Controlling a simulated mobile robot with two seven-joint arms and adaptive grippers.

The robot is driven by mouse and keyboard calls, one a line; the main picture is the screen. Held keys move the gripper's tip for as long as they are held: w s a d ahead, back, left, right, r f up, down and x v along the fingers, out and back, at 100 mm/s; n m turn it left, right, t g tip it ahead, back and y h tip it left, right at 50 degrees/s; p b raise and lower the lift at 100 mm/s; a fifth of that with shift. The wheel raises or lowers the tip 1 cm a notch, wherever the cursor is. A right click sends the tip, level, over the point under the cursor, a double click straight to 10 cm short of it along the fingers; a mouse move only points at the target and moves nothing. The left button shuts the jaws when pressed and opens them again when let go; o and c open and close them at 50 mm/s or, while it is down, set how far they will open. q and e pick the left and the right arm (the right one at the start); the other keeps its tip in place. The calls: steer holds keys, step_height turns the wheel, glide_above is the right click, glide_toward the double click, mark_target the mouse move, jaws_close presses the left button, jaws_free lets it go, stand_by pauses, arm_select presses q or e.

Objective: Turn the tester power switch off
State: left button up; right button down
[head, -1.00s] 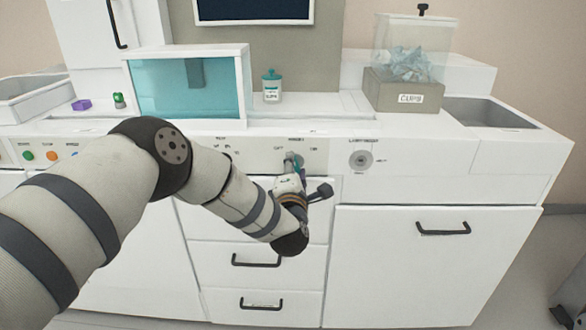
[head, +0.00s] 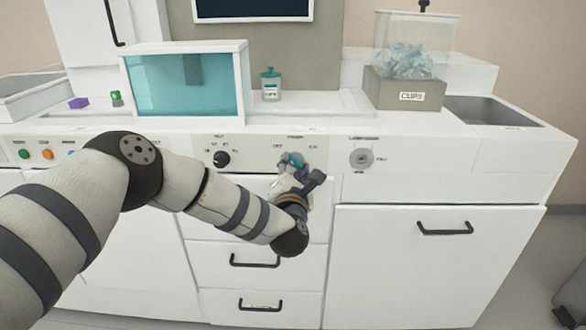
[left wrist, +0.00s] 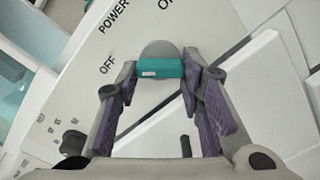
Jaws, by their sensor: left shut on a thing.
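The tester power switch is a grey round knob with a teal handle (head: 296,160) on the white front panel, below the POWER label and between OFF and ON. In the left wrist view the teal bar (left wrist: 161,68) lies aslant to the panel lettering, its pale-marked end on the OFF side. My left gripper (head: 292,168) is at the switch, and in the left wrist view its purple-padded fingers (left wrist: 160,80) are shut on the bar, one at each end. My right gripper is not in view.
A black selector knob (head: 222,158) sits left of the switch and a round grey lock (head: 361,158) right of it. Drawers with black handles (head: 255,260) are below.

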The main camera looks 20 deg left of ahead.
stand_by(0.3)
arm_select(q)
steer(key=o, duration=1.2)
steer(key=shift+c, duration=0.2)
steer(key=shift+s+d, duration=0.1)
steer(key=shift+s, duration=0.2)
steer(key=v, duration=0.7)
steer(key=shift+s+r, duration=0.2)
